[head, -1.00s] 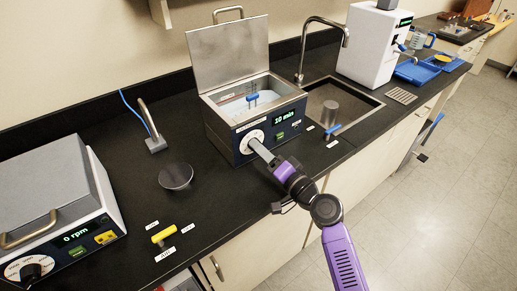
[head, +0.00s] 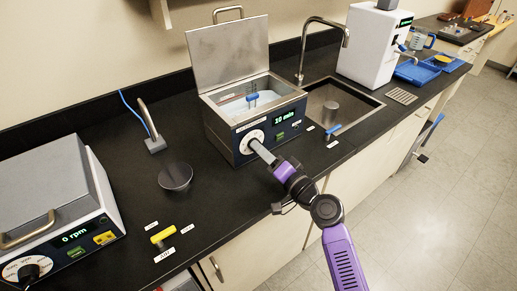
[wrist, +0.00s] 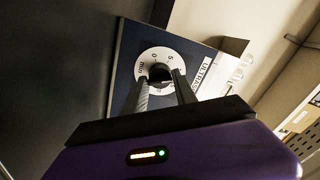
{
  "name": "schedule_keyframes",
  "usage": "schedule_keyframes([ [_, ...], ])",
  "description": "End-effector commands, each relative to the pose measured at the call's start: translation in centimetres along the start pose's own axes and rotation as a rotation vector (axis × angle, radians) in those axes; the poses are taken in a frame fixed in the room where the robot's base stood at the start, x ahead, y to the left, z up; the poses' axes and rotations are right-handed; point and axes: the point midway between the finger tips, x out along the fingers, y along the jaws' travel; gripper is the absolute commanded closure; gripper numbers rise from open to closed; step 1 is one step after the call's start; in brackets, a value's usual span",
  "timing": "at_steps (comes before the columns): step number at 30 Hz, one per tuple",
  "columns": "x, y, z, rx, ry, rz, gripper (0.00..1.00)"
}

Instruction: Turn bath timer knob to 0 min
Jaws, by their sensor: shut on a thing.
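The ultrasonic bath (head: 227,132) is a steel-topped box with its lid raised and a dark blue front panel. Its display (head: 285,117) reads 10 min. The white timer dial (head: 245,148) is at the left of that panel. In the wrist view the white dial (wrist: 146,57) shows the marks 0, 5 and min around a dark knob (wrist: 159,72). My gripper (head: 257,145) is at the dial, and its fingers (wrist: 160,84) are shut on the knob from both sides. The fingers hide part of the knob and dial.
A centrifuge-like box (head: 55,195) reading 0 rpm stands at left. A dark round plate (head: 175,176) and a yellow handle (head: 162,234) are on the black counter. A sink (head: 350,101) with a tap is right of the bath. The aisle floor (head: 430,215) is clear.

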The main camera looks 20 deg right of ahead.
Motion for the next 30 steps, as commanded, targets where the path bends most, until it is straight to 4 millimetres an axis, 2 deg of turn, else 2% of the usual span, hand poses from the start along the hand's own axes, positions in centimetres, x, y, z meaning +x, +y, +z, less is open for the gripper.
schedule_keyframes([
  [5,0.02,0.63,0.37,-0.177,0.002,-0.003,1.0],
  [21,0.0,0.54,0.31,-0.784,0.002,-0.001,1.0],
  [25,0.0,0.25,0.13,-0.864,0.001,-0.001,1.0],
  [30,0.0,0.02,0.03,-0.879,-0.001,0.0,1.0],
])
